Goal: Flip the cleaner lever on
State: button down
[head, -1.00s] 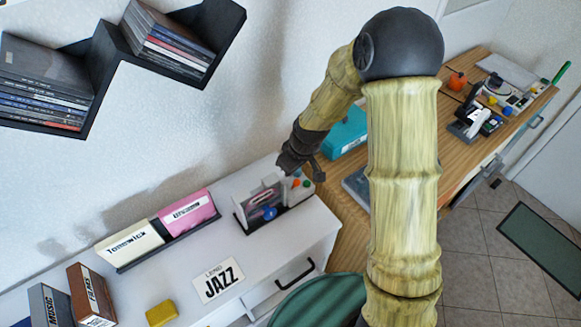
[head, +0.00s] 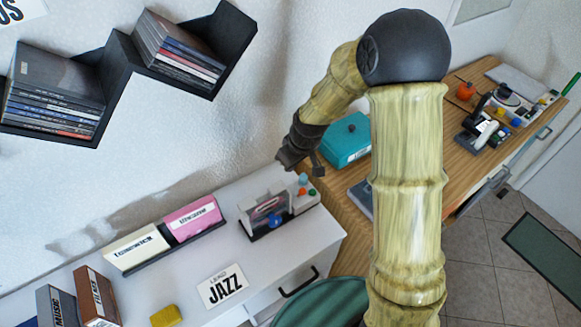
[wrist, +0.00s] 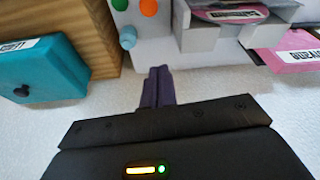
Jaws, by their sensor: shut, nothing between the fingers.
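The cleaner (head: 268,213) is a grey-white device with a slot and a dark base on the white cabinet top. At its right end is a pale panel with a green button, an orange button (wrist: 148,7) and a light-blue knob (wrist: 127,38), which also shows in the head view (head: 303,179). The knob may be the lever tip; its on or off position cannot be told. My gripper (wrist: 158,88) is shut and empty, just behind the cleaner's right end on the wall side. Its fingertips appear apart from the knob.
A teal box (head: 345,140) stands on the wooden desk (head: 420,185) close to my gripper. A cream case (head: 135,250) and a pink case (head: 192,217) stand left of the cleaner. A JAZZ card (head: 222,287) and yellow block (head: 166,316) lie in front. Black wall shelves hold discs.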

jog(key=s+d+r+b, duration=0.1)
jog(key=s+d+r, duration=0.2)
jog(key=s+r, duration=0.2)
jog(key=shift+d+r, duration=0.2)
jog(key=shift+r, duration=0.15)
dwell(0.3)
jog(key=s+d+r+m+h, duration=0.1)
jog(key=s+d+m+h, duration=0.1)
jog(key=s+d+m, duration=0.6)
jog(key=s+d, duration=0.3)
jog(key=s, duration=0.1)
jog(key=shift+s+d+r, duration=0.15)
jog(key=shift+d+r, duration=0.1)
jog(key=shift+r, duration=0.15)
dwell(1.2)
